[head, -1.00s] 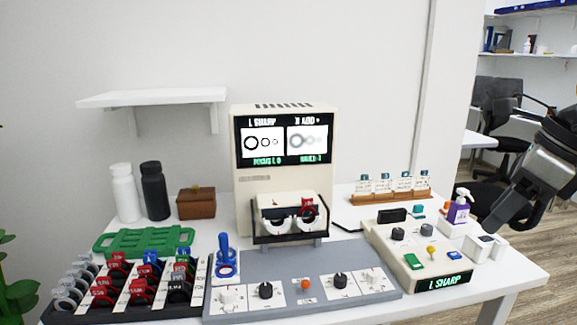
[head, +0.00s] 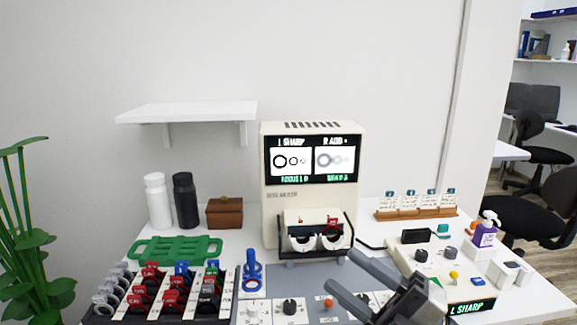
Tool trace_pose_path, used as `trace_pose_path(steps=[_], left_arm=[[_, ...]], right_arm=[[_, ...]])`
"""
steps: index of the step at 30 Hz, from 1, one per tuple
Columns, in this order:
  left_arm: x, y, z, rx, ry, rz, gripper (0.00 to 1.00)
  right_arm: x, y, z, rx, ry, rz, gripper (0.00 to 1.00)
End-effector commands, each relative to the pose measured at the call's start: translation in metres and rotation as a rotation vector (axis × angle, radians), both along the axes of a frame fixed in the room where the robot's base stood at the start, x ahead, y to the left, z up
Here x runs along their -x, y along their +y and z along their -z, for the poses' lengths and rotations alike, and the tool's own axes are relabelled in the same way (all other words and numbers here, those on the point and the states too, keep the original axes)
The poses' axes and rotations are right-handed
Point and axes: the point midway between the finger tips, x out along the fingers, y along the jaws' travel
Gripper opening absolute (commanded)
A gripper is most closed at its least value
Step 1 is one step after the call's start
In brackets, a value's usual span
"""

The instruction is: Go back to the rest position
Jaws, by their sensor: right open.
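My right gripper (head: 341,269) shows in the lower middle of the head view. Its two grey fingers are spread apart with nothing between them. They point up and left, in front of the grey control panel (head: 283,278) and below the lens holder (head: 315,240) of the cream eye-test machine (head: 270,205). The gripper hides part of the panel's right side and of the cream console (head: 405,262). I cannot tell whether it touches the panel. My left gripper is not in view.
A lens rack (head: 133,305) with red, blue and black pieces stands at the front left, with a green tray (head: 175,250) behind it. A purple bottle (head: 484,236) stands at the right. A wooden card holder (head: 416,214) is at the back right. A plant (head: 22,240) is far left.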

Motion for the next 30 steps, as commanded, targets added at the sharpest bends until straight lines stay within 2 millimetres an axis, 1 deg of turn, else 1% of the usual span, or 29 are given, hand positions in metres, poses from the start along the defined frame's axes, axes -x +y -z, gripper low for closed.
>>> trace_pose_path(steps=[1, 2, 3, 5, 6, 8, 9, 12, 15, 18, 21, 30], left_arm=[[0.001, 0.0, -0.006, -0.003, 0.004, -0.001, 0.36], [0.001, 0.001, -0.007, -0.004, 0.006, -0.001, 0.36], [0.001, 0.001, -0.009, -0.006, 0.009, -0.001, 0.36], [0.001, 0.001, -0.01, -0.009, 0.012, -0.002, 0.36], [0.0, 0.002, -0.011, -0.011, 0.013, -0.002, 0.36], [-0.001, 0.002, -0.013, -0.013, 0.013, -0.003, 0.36], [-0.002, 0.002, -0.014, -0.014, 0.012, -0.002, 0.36], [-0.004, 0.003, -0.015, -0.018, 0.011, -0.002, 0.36], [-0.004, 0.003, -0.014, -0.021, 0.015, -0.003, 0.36], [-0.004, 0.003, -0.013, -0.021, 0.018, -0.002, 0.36], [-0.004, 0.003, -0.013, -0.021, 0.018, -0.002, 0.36], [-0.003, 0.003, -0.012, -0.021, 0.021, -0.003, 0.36]], right_arm=[[-0.002, -0.008, 0.017, -0.134, 0.194, 0.083, 0.47], [-0.004, -0.015, 0.032, -0.207, 0.312, 0.137, 0.47], [-0.004, -0.024, 0.056, -0.298, 0.473, 0.209, 0.47], [0.005, -0.036, 0.098, -0.421, 0.722, 0.316, 0.47], [0.015, -0.043, 0.125, -0.485, 0.873, 0.38, 0.47], [0.035, -0.048, 0.161, -0.563, 1.072, 0.457, 0.47], [0.05, -0.051, 0.182, -0.603, 1.186, 0.5, 0.47], [0.085, -0.051, 0.221, -0.676, 1.415, 0.58, 0.47], [0.111, -0.05, 0.242, -0.715, 1.559, 0.626, 0.47], [0.124, -0.048, 0.252, -0.733, 1.628, 0.647, 0.47], [0.127, -0.047, 0.255, -0.737, 1.644, 0.651, 0.47], [0.127, -0.047, 0.255, -0.734, 1.64, 0.649, 0.47]])
